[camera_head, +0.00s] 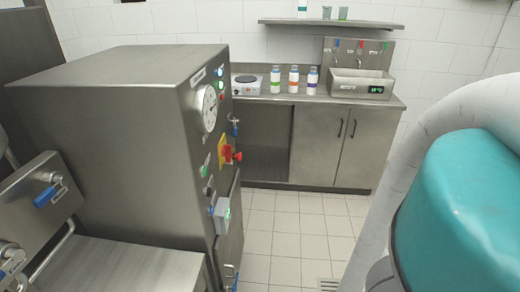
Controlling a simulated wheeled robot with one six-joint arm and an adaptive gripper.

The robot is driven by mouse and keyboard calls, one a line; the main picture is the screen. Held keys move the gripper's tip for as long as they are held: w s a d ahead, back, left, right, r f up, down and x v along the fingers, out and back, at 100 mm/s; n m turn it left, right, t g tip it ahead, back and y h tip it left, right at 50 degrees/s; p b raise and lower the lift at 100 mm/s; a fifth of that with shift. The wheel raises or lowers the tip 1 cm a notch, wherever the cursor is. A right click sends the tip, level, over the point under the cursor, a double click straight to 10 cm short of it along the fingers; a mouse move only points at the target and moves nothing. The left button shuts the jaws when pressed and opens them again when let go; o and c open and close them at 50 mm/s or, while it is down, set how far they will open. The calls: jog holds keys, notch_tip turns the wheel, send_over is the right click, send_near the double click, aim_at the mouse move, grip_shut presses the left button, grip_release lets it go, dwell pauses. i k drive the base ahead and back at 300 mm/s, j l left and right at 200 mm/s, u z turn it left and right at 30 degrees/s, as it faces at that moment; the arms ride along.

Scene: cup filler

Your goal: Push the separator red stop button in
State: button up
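The separator appears to be the large steel cabinet (120,95) at the left, seen at an angle. Its control face turns to the right, toward the open floor. A red part on a yellow plate (226,152) sits midway down that face. A red knob (238,157) sticks out just beside it. I cannot tell from this angle which is the stop button, or whether it is in or out. My gripper is not in view. Only my arm's teal joint cover and grey link show at the right, well apart from the cabinet.
The face also has a round gauge (207,108), small lamps (220,86) and a grey box (221,215) that juts out. A steel counter (300,97) with bottles and a sink (360,83) stands at the back. The tiled floor (290,225) between is clear.

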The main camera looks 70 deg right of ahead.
aim_at(239, 157)
jog(key=l+z, duration=0.1)
jog(key=z, duration=1.1)
jog(key=k+l, duration=0.05)
